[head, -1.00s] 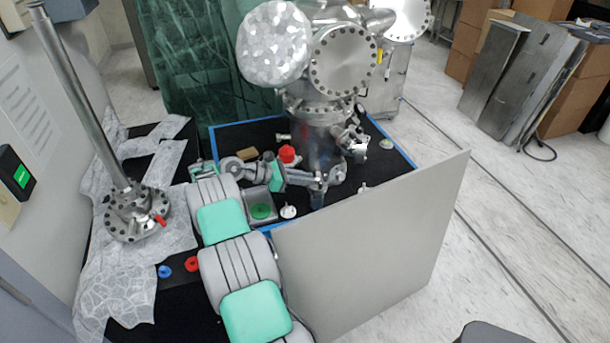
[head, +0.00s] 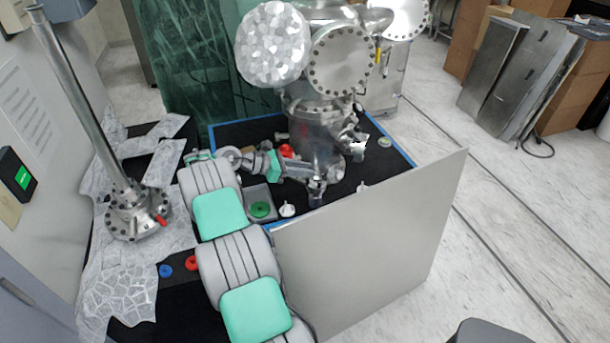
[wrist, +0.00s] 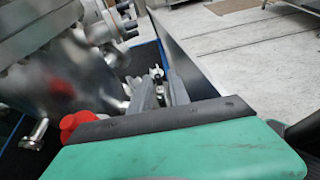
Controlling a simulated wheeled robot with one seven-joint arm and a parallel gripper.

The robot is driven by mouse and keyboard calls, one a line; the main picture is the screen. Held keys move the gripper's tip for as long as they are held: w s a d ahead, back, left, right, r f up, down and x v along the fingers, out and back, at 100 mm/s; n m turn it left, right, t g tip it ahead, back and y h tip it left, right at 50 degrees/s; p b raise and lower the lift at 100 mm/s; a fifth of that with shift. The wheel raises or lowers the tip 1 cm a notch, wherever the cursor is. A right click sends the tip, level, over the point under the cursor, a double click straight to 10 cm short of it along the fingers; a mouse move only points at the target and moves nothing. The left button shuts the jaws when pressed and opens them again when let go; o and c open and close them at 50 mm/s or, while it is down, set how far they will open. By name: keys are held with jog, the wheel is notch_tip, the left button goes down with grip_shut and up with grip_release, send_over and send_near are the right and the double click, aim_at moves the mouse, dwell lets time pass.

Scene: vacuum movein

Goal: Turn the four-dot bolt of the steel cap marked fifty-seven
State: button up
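The steel vacuum chamber (head: 318,130) stands on the dark bench with a bolted round flange (head: 343,62) on its front. In the wrist view its steel body (wrist: 60,75) and a bolted flange edge (wrist: 112,25) fill the upper left. No number or dot marks can be read, so I cannot tell which cap is fifty-seven or find its four-dot bolt. My gripper (wrist: 164,88) reaches low beside the chamber. Its two grey fingers stand apart, with a small silver fitting (wrist: 158,72) showing around the gap; I see nothing clearly held. In the head view the fingers blend with the steel.
A red knob (head: 286,151) lies by the chamber. A green disc (head: 261,209) and white piece (head: 287,209) lie near the front edge. A pale upright panel (head: 375,240) stands front right. A steel post (head: 85,100) stands on foil at left.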

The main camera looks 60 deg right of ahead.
jog(key=s+a+r, duration=0.6)
jog(key=a+r, duration=0.2)
jog(key=a, duration=0.3)
jog(key=shift+s+a+r+b, duration=0.15)
jog(key=shift+a+r+b, duration=0.2)
jog(key=shift+b, duration=0.1)
